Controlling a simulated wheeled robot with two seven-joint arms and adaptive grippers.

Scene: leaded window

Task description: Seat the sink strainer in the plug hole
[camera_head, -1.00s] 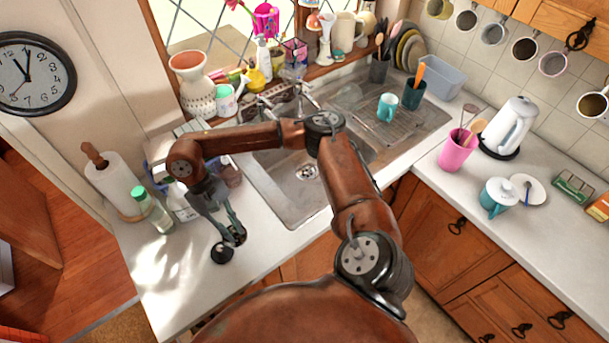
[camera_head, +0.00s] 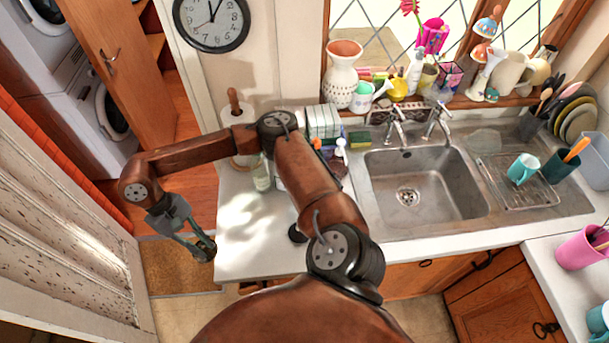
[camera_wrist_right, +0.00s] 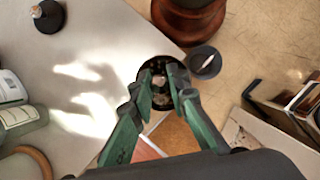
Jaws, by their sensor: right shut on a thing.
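My right gripper (camera_head: 204,248) shows best in the wrist view (camera_wrist_right: 162,80), where its green fingers are shut on the sink strainer (camera_wrist_right: 150,72). The strainer looks like a dark, round disc with a pale metal middle, partly hidden by the fingers. The gripper hangs left of the counter's left end, above the floor mat. The plug hole (camera_head: 407,197) is a round metal fitting in the floor of the empty sink basin (camera_head: 440,183), far to the right of the gripper. My left gripper is not in view.
A black knobbed piece (camera_head: 297,234) stands on the counter (camera_head: 240,262) near its front edge; it also shows in the wrist view (camera_wrist_right: 48,17). Bottles and a paper roll (camera_head: 238,112) stand behind my arm. Taps (camera_head: 396,133) rise behind the basin. A mug (camera_head: 522,168) sits on the drainer.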

